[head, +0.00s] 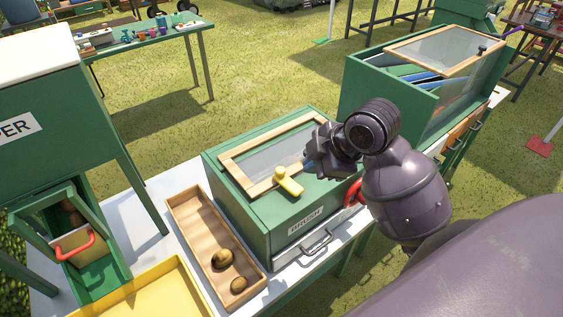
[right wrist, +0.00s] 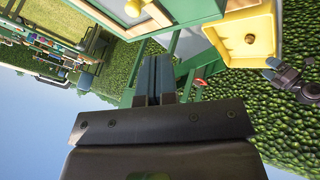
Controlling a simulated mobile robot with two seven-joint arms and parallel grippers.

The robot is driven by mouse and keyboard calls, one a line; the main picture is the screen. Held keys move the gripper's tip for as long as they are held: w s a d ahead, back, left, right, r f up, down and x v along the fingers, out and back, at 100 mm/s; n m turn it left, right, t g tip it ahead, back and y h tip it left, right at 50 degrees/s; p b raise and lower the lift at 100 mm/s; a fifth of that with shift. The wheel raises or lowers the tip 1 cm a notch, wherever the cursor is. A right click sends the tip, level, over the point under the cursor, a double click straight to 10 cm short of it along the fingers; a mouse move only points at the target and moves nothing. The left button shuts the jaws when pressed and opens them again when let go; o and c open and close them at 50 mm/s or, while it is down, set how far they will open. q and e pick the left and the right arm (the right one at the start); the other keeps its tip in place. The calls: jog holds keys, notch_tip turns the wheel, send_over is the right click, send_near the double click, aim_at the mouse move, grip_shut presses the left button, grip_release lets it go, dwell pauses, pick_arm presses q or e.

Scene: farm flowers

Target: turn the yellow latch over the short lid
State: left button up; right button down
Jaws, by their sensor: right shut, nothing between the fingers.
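The yellow latch (head: 289,182) sits on top of the green box marked BRUSH, at the near side of the short lid (head: 248,182), a wood-framed clear panel. Its knobbed end is by the lid's near rail and its bar points toward the box front; I cannot tell whether it overlaps the rail. My right gripper (head: 314,158) is just right of the latch, over the lid's right end, apart from the latch in the picture. Its fingers, in the right wrist view (right wrist: 156,80), are shut and empty.
A wooden trough (head: 185,210) with potatoes stands left of the box, near a yellow tray (head: 150,285). A taller green bin (head: 365,85) with a wood-framed lid is behind on the right. A metal handle (head: 317,243) and a red part (head: 352,193) project from the box front.

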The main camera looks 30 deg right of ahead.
send_near(282, 175)
jog(key=a+f, duration=0.2)
jog(key=f, duration=0.1)
jog(key=a+f, duration=0.1)
jog(key=f, duration=0.1)
jog(key=shift+s+a, duration=0.1)
jog(key=shift+s, duration=0.3)
jog(key=w, duration=0.2)
jog(key=shift+w+d+f, duration=0.3)
jog(key=shift+w+d, duration=0.05)
jog(key=shift+w, duration=0.05)
jog(key=shift+w+d+f, duration=0.15)
jog(key=shift+w, duration=0.35)
jog(key=shift+w+d, duration=0.25)
jog(key=shift+d, duration=0.05)
jog(key=shift+a, duration=0.15)
